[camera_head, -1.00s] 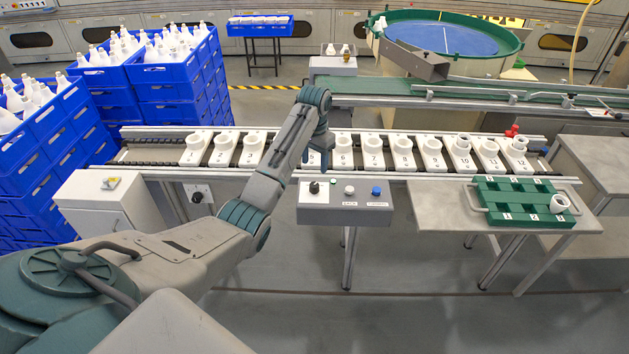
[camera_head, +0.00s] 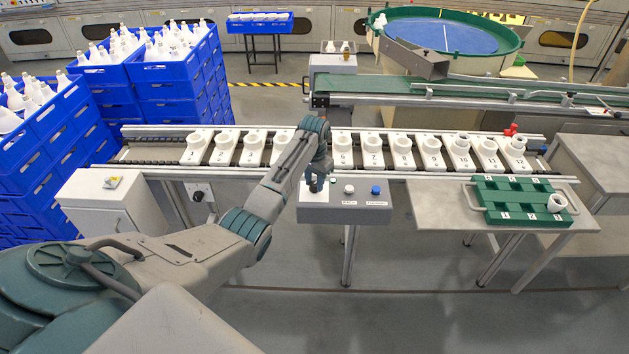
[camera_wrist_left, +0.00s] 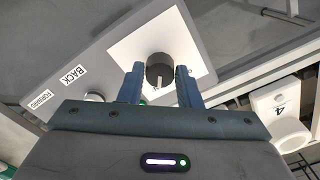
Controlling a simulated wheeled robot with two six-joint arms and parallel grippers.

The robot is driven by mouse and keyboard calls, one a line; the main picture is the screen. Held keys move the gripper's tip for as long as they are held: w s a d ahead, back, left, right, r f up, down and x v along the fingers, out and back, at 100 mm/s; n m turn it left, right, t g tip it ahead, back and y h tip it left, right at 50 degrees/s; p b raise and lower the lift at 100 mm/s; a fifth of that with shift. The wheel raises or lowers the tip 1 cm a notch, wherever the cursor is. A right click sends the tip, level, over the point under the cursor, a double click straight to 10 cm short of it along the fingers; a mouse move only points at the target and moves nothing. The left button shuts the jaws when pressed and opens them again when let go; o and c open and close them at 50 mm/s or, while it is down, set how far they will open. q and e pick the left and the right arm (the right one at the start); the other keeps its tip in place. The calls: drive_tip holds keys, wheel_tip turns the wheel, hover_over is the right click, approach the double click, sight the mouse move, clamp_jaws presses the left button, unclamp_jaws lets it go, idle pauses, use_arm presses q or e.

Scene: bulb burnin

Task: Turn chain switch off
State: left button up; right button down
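The chain switch is a black round knob (camera_wrist_left: 160,66) on a white plate on the grey control box (camera_head: 344,212). In the left wrist view it has a light pointer mark on its lower edge in the picture. My left gripper (camera_head: 316,180) is right over the knob in the head view, partly covering it. In the left wrist view the two blue-grey fingers (camera_wrist_left: 160,74) stand on either side of the knob, with narrow gaps showing, so the gripper looks open around it. My right gripper is not in view.
The box also carries a white button (camera_head: 349,189) and a blue button (camera_head: 376,190), with BACK and another label. Behind it runs the conveyor with numbered white holders (camera_head: 373,153). A green tray (camera_head: 520,198) lies on the table at right.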

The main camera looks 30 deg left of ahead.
use_arm(q)
drive_tip(key=c, duration=0.3)
drive_tip(key=n+p, duration=0.2)
drive_tip(key=shift+r+p, duration=0.25)
drive_tip(key=shift+p, duration=0.1)
drive_tip(key=n+p, duration=0.3)
drive_tip(key=shift+n, duration=0.4)
drive_tip(key=n+p, duration=0.2)
drive_tip(key=n, duration=0.2)
drive_tip(key=shift+p, duration=0.4)
drive_tip(key=shift+a+f+n+p, duration=0.15)
drive_tip(key=shift+n+p, duration=0.65)
drive_tip(key=shift+n, duration=1.3)
